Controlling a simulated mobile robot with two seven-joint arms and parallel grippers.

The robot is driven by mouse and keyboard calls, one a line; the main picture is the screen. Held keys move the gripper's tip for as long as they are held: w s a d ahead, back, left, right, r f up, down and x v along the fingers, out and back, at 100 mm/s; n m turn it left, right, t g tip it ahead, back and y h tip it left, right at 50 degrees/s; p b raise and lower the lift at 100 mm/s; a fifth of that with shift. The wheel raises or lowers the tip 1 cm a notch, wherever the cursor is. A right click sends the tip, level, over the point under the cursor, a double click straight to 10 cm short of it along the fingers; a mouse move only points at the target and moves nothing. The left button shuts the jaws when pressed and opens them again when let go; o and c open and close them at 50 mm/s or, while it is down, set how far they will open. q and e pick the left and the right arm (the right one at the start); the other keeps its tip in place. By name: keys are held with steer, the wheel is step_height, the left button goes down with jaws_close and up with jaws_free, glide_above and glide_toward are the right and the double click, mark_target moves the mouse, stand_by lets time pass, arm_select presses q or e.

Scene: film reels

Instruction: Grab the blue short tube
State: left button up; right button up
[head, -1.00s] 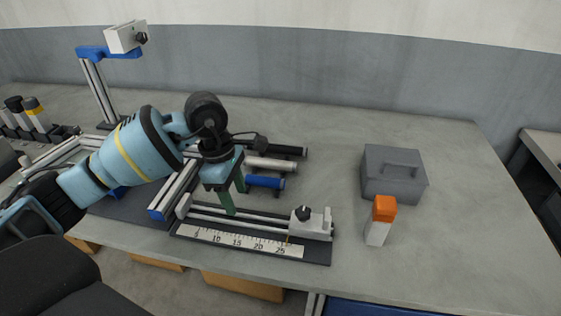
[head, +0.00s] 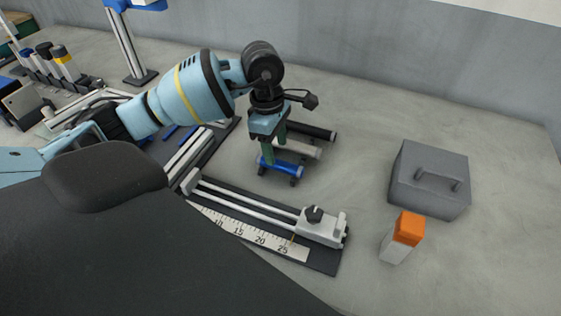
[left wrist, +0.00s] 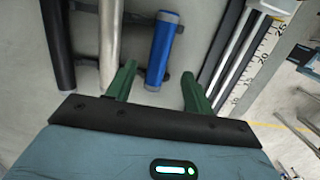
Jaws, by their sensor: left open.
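In the left wrist view the blue tube (left wrist: 161,50) lies ahead of and between the two green fingers of my left gripper (left wrist: 158,90). The left gripper (head: 273,148) is open and empty, its fingers pointing down close to the blue tube in the head view. Part of the tube is hidden by a finger there. My right gripper is not in view.
A measuring fixture with a ruler (head: 262,238) and a sliding block (head: 320,228) stands in front of the tubes. A grey box with a handle (head: 430,180) and an orange-topped white block (head: 402,237) stand to the right. The table behind the tubes is clear.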

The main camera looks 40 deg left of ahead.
mark_target(280, 161)
arm_select(q)
steer(key=shift+f, duration=0.2)
steer(key=f, duration=0.4)
steer(key=shift+w+d+f+p, duration=0.1)
steer(key=shift+w+d+p, duration=0.05)
steer(key=shift+d+p, duration=0.2)
steer(key=shift+d+f, duration=0.1)
steer(key=shift+f, duration=0.2)
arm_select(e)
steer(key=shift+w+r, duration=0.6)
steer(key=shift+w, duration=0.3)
arm_select(q)
steer(key=c, duration=1.1)
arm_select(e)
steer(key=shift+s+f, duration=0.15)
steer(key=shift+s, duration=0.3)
arm_select(q)
steer(key=shift+r, duration=0.1)
